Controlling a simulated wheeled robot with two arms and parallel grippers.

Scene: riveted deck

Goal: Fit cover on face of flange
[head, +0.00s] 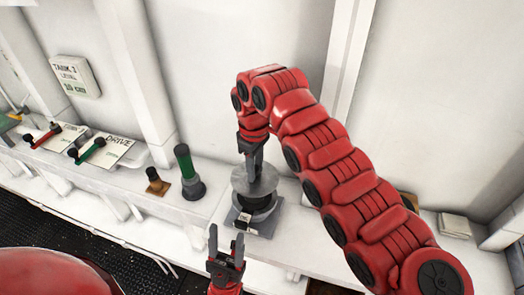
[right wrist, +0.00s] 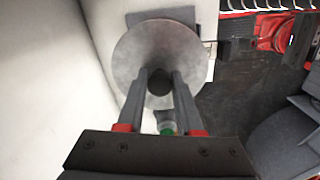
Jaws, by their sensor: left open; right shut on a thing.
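The cover (head: 240,184) is a round grey metal disc; in the right wrist view (right wrist: 135,52) its face fills the centre top, with a dark round knob (right wrist: 159,88) in the middle. My right gripper (head: 254,172) comes down from above and is shut on this knob; its fingers also show in the right wrist view (right wrist: 160,85). The flange (head: 258,211) stands directly below the cover on a square grey base, mostly hidden by it. I cannot tell whether cover and flange touch. My left gripper (head: 227,238) is open and empty, in front and to the left of the flange.
Further left are red and green levers (head: 92,149) with signs. A white box (head: 454,224) lies right. The wall is close behind.

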